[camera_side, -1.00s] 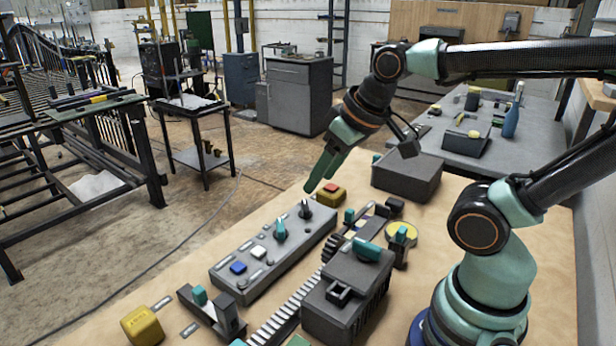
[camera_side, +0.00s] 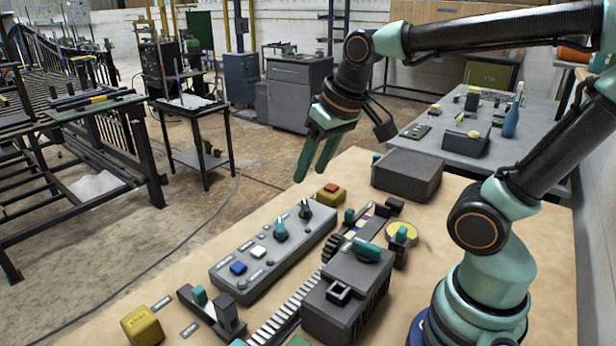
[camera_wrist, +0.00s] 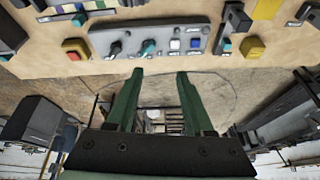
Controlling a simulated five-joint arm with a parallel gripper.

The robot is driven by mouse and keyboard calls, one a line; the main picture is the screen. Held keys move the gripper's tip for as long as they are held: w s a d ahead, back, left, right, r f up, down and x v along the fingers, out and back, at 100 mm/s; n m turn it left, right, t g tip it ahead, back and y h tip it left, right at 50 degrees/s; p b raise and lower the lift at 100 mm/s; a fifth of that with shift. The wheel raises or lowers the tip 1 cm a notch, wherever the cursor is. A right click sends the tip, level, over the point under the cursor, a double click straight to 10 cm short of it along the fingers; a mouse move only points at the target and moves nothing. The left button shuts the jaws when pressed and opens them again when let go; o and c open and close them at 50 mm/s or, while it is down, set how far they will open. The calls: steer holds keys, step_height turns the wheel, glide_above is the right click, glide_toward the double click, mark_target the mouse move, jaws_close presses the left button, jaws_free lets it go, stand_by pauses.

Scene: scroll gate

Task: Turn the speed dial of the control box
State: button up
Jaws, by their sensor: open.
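The control box (camera_side: 259,262) is a long grey panel on the table. It carries a teal dial (camera_side: 281,231), a black dial (camera_side: 305,209), a white button (camera_side: 259,252) and a blue button (camera_side: 238,268). I cannot read which dial is labelled speed. In the wrist view the box (camera_wrist: 165,36) lies across the top, with the teal dial (camera_wrist: 149,48) and the black dial (camera_wrist: 116,47). My gripper (camera_side: 313,176) is open and empty, above and beyond the far end of the box, clear of both dials. Its two green fingers also show in the wrist view (camera_wrist: 158,76).
A yellow box with a red button (camera_side: 330,193) stands just past the control box's far end. A dark grey block (camera_side: 407,174) is to its right. A toothed rack (camera_side: 287,312) and grey housing (camera_side: 345,298) lie right of the control box. A yellow block (camera_side: 142,326) sits near the front.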

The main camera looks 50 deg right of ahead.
steer(key=w+d+f+m+g, duration=0.2)
steer(key=w+m+g, duration=0.15)
steer(key=w, duration=0.35)
steer(key=m+g, duration=0.1)
steer(key=m, duration=0.3)
glide_above(280, 225)
step_height(280, 225, down, 6)
step_height(280, 225, down, 12)
steer(key=shift+r, duration=0.15)
jaws_close()
